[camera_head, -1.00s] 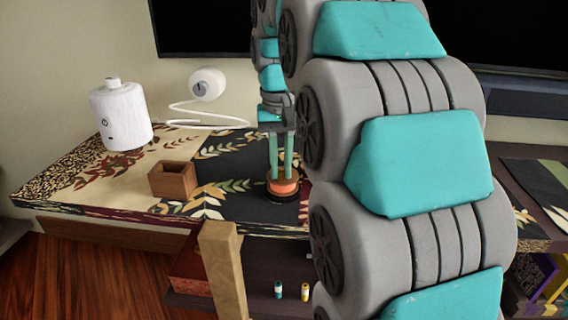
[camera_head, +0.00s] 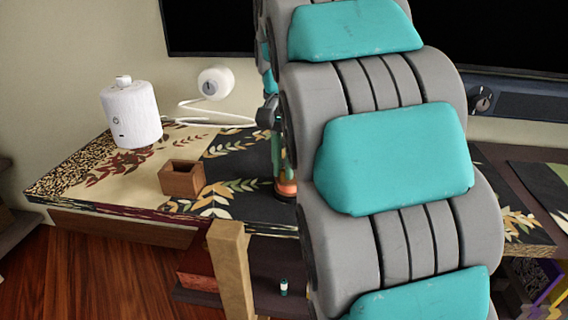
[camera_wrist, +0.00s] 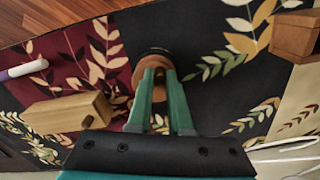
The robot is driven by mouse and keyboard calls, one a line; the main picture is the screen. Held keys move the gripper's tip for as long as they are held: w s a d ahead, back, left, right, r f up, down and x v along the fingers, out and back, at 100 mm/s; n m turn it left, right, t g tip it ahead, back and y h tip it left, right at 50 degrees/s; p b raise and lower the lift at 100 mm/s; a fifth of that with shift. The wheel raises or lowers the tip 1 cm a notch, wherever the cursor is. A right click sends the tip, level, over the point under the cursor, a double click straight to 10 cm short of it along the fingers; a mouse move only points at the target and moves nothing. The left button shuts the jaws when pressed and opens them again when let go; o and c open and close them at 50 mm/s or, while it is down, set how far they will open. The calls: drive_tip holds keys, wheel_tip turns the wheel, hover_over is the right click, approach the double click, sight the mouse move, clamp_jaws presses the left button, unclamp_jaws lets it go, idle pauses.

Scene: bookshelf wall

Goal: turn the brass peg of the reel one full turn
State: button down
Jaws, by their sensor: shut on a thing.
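The reel (camera_head: 286,189) is a low round orange piece with a dark base, on the dark leaf-patterned part of the table. In the head view my arm hides most of it. In the wrist view the reel (camera_wrist: 152,51) shows as a brownish disc at the fingertips. The gripper (camera_head: 279,172) is mostly behind my arm in the head view.
An open wooden box (camera_head: 182,179) stands left of the reel, and a white cylinder device (camera_head: 132,115) behind it. A white lamp-like thing (camera_head: 215,83) with a cable is near the wall. A wooden post (camera_head: 228,270) stands in front. In the wrist view a wooden block (camera_wrist: 65,113) lies left.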

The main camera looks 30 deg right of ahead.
sight(283, 169)
idle(0.3)
drive_tip(key=c, duration=0.8)
unclamp_jaws()
drive_tip(key=shift+c, duration=0.2)
drive_tip(key=shift+w+r, duration=0.1)
drive_tip(key=shift+r, duration=0.7)
drive_tip(key=shift+r+p, duration=0.8)
drive_tip(key=shift+r, duration=2.3)
